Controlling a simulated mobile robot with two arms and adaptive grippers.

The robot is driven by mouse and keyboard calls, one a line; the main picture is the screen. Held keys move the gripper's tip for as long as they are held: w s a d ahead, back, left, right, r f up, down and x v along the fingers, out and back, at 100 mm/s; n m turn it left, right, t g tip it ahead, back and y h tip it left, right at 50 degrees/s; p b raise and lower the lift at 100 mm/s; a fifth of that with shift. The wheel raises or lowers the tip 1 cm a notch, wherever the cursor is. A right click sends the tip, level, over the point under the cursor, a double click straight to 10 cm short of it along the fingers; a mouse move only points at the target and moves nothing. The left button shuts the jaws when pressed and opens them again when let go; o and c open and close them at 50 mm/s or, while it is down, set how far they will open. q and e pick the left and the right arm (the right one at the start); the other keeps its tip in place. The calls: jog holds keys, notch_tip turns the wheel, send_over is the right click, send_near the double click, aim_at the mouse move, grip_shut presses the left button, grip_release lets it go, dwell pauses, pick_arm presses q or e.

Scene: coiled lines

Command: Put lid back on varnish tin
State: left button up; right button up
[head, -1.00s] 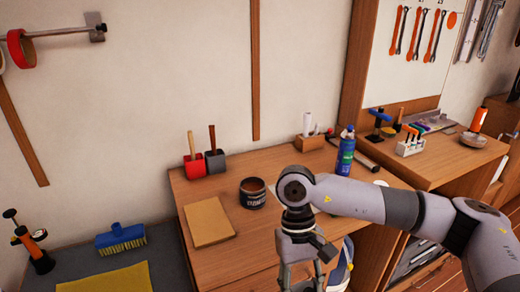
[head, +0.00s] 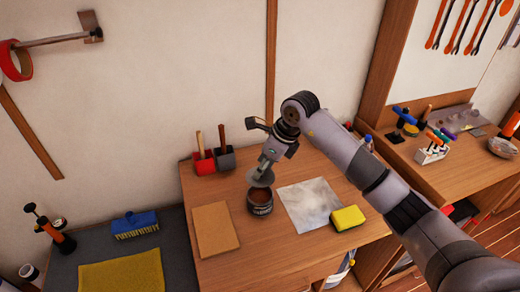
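The varnish tin (head: 260,208) is a dark, open tin with a pale label and brown contents, upright on the wooden bench. The lid (head: 262,179) is a grey disc, tilted, just above the tin's back rim. My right gripper (head: 266,166) comes in from the right and is shut on the lid, pointing down over the tin. From this angle I cannot tell whether the lid touches the rim. My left gripper is not in view.
A grey sheet (head: 308,204) and a yellow sponge (head: 347,217) lie right of the tin. A tan board (head: 215,229) lies to its left. Red and dark holders (head: 204,164) with brushes stand behind. A blue can (head: 368,143) is partly hidden behind my arm.

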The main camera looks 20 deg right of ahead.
aim_at(266, 174)
jog(key=shift+w, duration=0.1)
jog(key=shift+f, duration=0.15)
jog(key=shift+f+b, duration=0.2)
jog(key=shift+b, duration=0.1)
jog(key=shift+f+b, duration=0.35)
jog(key=shift+f, duration=0.25)
notch_tip(266, 174, down, 4)
jog(key=shift+r+b, duration=0.25)
jog(key=shift+b, duration=0.9)
jog(key=shift+f+b, duration=0.3)
jog(key=shift+f, duration=0.1)
pick_arm(q)
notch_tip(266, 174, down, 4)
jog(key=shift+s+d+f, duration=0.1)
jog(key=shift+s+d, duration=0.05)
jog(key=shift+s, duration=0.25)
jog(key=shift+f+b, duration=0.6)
jog(key=shift+b, duration=0.05)
pick_arm(e)
jog(key=shift+f, duration=0.15)
